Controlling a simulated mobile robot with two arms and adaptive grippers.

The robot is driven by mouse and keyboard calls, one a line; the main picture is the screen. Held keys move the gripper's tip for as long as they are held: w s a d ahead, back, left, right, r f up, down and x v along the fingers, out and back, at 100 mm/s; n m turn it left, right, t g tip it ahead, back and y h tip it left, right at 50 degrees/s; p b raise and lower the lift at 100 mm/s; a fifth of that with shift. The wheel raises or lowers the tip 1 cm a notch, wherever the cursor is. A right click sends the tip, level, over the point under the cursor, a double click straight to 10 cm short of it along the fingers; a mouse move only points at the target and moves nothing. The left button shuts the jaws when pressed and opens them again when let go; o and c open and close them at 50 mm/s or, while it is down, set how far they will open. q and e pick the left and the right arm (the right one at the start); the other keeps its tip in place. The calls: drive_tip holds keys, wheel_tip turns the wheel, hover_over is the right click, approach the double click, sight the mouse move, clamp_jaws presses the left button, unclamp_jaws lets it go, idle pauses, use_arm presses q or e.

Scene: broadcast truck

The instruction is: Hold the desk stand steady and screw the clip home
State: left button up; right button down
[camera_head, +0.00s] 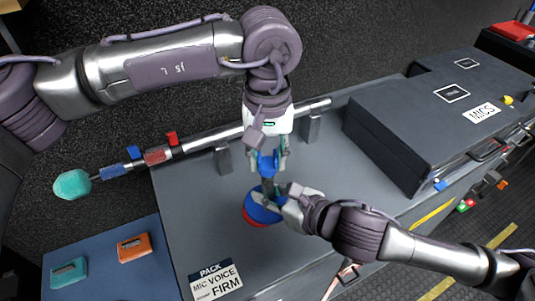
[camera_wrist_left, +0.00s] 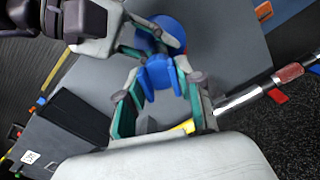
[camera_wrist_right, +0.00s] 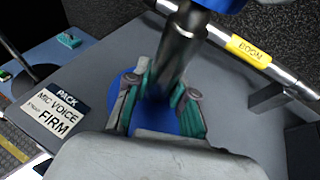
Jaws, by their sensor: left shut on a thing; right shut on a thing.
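The desk stand has a round blue base with a red rim (camera_head: 256,209) on the grey case top. Its dark post (camera_wrist_right: 178,52) stands up from the base. My right gripper (camera_head: 274,200) is shut on the post low down; its green pads also show in the right wrist view (camera_wrist_right: 165,100). The blue clip (camera_head: 267,167) is at the top of the post, and it shows in the left wrist view (camera_wrist_left: 160,77). My left gripper (camera_head: 268,157) is shut on the clip from above. The contact between clip and post is partly hidden by the fingers.
A boom pole (camera_head: 215,139) with a teal tip lies across two cradles behind the stand. A black MICS case (camera_head: 400,125) stands at the right. A PACK card (camera_head: 215,281) lies at the front. A blue surface (camera_head: 100,250) at lower left holds orange and teal items.

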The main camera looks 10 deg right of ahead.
use_arm(q)
drive_tip(key=shift+f, duration=0.6)
drive_tip(key=m, duration=0.5)
drive_tip(key=shift+m, duration=0.4)
drive_tip(key=m, duration=0.7)
drive_tip(key=o, duration=1)
